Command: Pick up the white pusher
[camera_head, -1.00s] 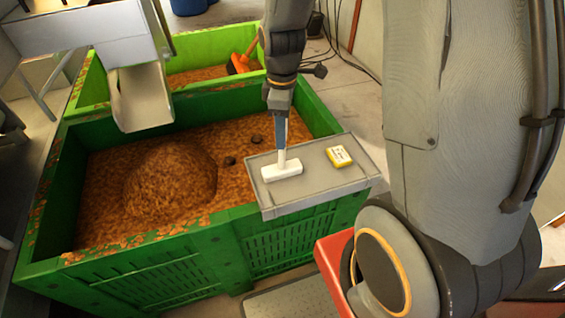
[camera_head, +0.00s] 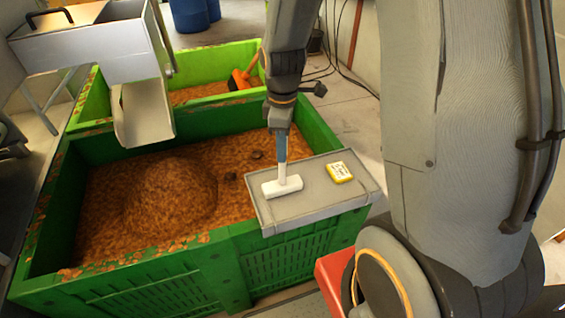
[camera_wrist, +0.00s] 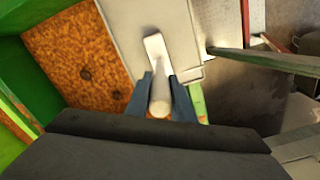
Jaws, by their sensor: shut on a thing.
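The white pusher (camera_head: 282,186) has a block-shaped head and an upright handle. It is at the left part of a grey board (camera_head: 312,200) on the green bin's front right corner. I cannot tell whether its head touches the board. My gripper (camera_head: 282,158) comes down from above, its blue fingers shut on the handle. In the wrist view, the pusher (camera_wrist: 156,52) lies between the two blue fingers of my gripper (camera_wrist: 160,82), with the handle's rounded end towards the camera.
A yellow box (camera_head: 340,172) lies on the board, right of the pusher. The green bin (camera_head: 200,270) holds brown pulp (camera_head: 170,200) heaped in a mound. A second green bin with an orange tool (camera_head: 245,77) stands behind. A metal chute (camera_head: 143,112) overhangs at the left.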

